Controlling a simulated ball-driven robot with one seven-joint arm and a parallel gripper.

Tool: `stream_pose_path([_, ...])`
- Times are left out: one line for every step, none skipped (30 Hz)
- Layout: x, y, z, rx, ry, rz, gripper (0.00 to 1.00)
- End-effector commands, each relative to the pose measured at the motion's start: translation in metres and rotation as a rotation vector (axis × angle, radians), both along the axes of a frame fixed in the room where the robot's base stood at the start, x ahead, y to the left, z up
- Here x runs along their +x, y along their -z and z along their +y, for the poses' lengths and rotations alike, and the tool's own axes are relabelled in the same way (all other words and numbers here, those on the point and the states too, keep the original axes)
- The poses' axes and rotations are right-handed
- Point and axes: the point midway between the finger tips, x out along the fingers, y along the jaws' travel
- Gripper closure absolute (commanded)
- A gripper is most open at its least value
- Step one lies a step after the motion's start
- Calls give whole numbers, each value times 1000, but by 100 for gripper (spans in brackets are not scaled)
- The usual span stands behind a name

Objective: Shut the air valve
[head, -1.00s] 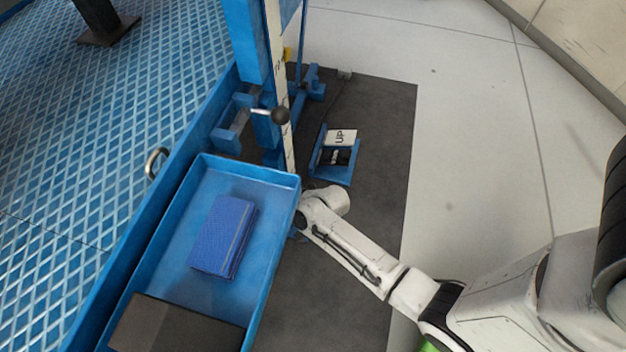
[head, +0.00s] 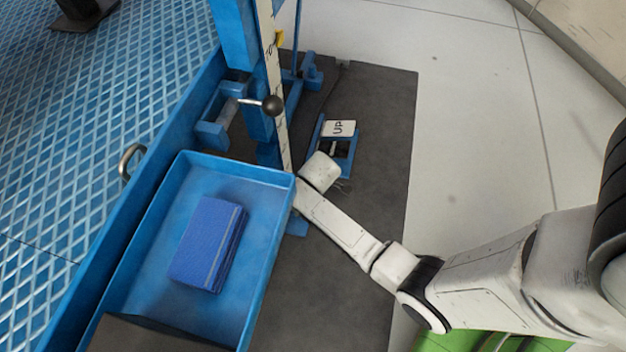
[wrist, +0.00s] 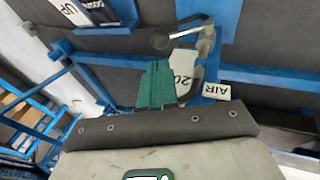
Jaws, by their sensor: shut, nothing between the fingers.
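In the wrist view the air valve (wrist: 205,48) is a grey metal fitting with a lever reaching left to a dark rounded end. A white AIR tag (wrist: 216,91) hangs beside it, and a dark curved hose or pipe runs below the fitting. My gripper (wrist: 157,68) has teal fingers that are shut and empty. In the picture the fingers lie below and left of the valve, near the lever's dark end; I cannot tell whether they touch. In the head view my wrist hides the fingers and the valve cannot be made out.
An UP pedal (head: 340,128) in a blue bracket stands on the dark mat (head: 385,120). A blue tray (head: 262,225) holds a folded blue cloth (head: 208,243). A blue post with a black-knobbed lever (head: 271,105) rises behind it. Pale floor (head: 480,120) is clear at right.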

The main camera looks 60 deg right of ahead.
Motion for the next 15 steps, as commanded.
stream_pose_path([3,16,-3,1,3,0,100])
stream_pose_path([6,21,-5,1,3,-1,100])
stream_pose_path([8,28,-7,1,3,-1,100])
stream_pose_path([9,34,-9,1,2,1,100])
stream_pose_path([11,39,-10,1,2,-1,100])
stream_pose_path([14,45,-12,1,2,-2,100])
stream_pose_path([15,49,-14,1,2,-2,100])
stream_pose_path([16,53,-15,1,3,-1,100])
stream_pose_path([18,57,-17,2,3,0,100])
stream_pose_path([19,60,-18,1,2,-2,100])
stream_pose_path([20,63,-18,2,2,-3,100])
stream_pose_path([21,66,-20,1,1,-2,100])
stream_pose_path([22,68,-20,1,1,-1,100])
stream_pose_path([23,69,-21,1,0,-2,100])
stream_pose_path([23,71,-21,1,0,-2,100])
